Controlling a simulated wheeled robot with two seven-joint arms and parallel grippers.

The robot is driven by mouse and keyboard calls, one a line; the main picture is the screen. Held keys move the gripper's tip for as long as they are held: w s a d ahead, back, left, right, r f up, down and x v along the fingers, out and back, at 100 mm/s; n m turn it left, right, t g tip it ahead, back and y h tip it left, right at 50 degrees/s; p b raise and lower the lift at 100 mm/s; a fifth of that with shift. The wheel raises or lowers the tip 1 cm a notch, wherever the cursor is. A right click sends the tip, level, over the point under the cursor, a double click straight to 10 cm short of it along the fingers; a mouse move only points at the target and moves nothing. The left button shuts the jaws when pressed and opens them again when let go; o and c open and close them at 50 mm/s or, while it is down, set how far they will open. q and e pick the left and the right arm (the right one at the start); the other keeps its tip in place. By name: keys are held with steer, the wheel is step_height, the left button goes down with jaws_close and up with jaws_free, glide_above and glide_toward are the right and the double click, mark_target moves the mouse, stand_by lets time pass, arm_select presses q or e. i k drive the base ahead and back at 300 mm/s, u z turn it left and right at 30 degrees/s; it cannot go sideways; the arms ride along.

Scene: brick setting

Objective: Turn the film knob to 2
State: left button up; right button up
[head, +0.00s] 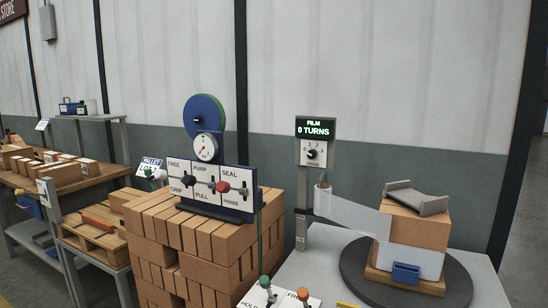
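The film knob (312,153) is a small black dial on a white panel on a grey post, right of centre in the head view. Small numbers stand around it; they and its pointer are too small to read surely. Above it a dark display (315,128) reads "FILM 0 TURNS" in green. Below the panel a film roll (322,199) hangs on the post, and a band of film (352,214) runs from it to bricks (415,227) on the round turntable (455,285). Neither of my grippers shows in this view.
A strapping panel (205,184) with levers and a gauge stands above a large brick stack (210,240) on the left. Workbenches with bricks (65,175) are far left. The space before the film knob looks clear.

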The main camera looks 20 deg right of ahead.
mark_target(312, 154)
steer(key=u, duration=0.35)
steer(key=i, duration=0.95)
steer(key=z, duration=0.1)
